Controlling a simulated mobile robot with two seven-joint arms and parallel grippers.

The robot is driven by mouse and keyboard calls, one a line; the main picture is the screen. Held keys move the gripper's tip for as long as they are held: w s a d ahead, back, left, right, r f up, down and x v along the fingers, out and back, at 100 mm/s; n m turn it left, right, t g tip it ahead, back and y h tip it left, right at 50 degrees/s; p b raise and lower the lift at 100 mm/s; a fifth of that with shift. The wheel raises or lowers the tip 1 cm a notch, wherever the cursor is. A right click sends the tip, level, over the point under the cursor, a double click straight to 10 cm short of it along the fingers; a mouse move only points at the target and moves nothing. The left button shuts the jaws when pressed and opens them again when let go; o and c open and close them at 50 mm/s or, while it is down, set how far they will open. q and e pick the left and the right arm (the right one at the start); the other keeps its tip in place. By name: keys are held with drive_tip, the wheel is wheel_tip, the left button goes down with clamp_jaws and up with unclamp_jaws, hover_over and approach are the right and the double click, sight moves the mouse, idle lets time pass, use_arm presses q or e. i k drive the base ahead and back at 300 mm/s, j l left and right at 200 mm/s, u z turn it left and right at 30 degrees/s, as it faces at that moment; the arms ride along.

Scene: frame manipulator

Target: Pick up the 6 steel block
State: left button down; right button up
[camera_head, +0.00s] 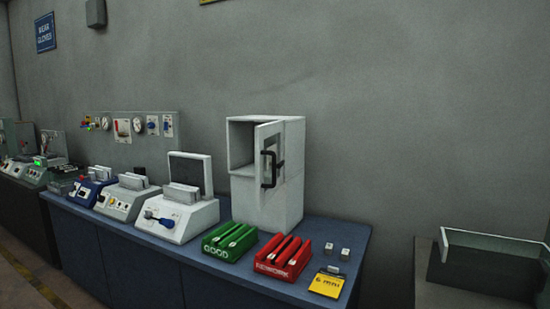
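Two small steel-grey blocks stand side by side on the blue bench (215,278) near its right end: a left block (329,247) and a right block (345,254). Any marking on them is too small to read. A yellow card (326,286) reading what looks like "6 mm" lies in front of them at the bench's front edge. A small dark or grey piece (331,269) shows at the card's upper edge; I cannot tell what it is. Neither of my grippers is in view.
A red "REWORK" rack (283,258) and a green "GOOD" rack (230,241) stand left of the blocks. Behind them is a white cabinet (265,205) with its door ajar. A grey bin (490,258) stands right, beyond a gap.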

sight(329, 249)
drive_tip(key=i+j+z, duration=0.1)
drive_tip(key=i+j, duration=0.2)
drive_tip(key=i, duration=0.15)
drive_tip(key=i+j+z, duration=0.1)
drive_tip(key=i+j, duration=0.3)
drive_tip(key=i, duration=0.1)
